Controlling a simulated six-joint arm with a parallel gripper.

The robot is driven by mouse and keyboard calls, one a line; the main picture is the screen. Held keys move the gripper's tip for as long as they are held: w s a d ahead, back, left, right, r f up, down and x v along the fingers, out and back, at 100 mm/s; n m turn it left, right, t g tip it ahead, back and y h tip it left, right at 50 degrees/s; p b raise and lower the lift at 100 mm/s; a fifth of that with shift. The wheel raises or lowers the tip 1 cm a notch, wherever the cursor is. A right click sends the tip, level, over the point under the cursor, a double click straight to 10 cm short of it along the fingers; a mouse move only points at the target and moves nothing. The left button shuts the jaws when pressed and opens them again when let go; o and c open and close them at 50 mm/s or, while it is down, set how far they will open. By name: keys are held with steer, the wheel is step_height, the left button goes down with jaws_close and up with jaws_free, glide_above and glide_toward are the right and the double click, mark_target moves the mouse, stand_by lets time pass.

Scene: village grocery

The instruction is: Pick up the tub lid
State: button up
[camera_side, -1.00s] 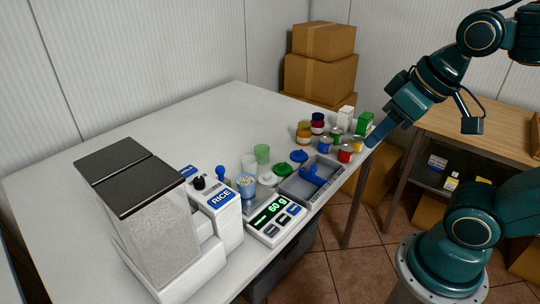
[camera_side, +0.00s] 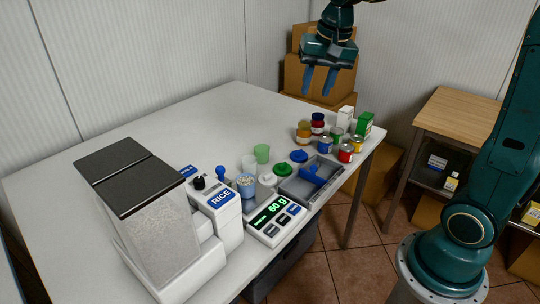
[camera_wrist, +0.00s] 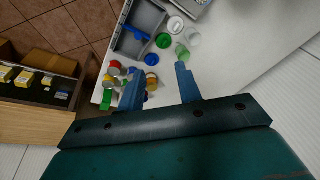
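Three round tub lids lie in a row on the table: a blue lid (camera_side: 299,156), a green lid (camera_side: 283,169) and a white lid (camera_side: 267,179). The wrist view also shows the blue lid (camera_wrist: 151,59), the green lid (camera_wrist: 163,41) and the white lid (camera_wrist: 176,24). Behind them stand a green tub (camera_side: 262,153) and a white tub (camera_side: 249,161). A blue tub (camera_side: 246,187) with pale contents stands on the scale. My gripper (camera_side: 318,92) is high above the table's far part, fingers apart and pointing down, empty, well clear of the lids.
A grey tray (camera_side: 300,193) holding a blue tool sits right of the lids. Several cans and jars (camera_side: 325,145) crowd the table's right corner. The scale (camera_side: 272,220) reads 60 g, beside the rice dispenser (camera_side: 150,225). The table's back left is clear.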

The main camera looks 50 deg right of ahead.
steer(key=w+d+f+m+g, duration=0.2)
steer(key=w+d+f+m, duration=0.3)
steer(key=w+d+f, duration=0.3)
steer(key=m+g, duration=0.1)
steer(key=m, duration=0.4)
glide_above(300, 150)
step_height(300, 150, down, 10)
steer(key=shift+y, duration=0.3)
steer(key=shift+f, duration=4.25)
steer(key=shift+f, duration=0.15)
steer(key=shift+f, duration=2.45)
steer(key=shift+c, duration=0.4)
jaws_close()
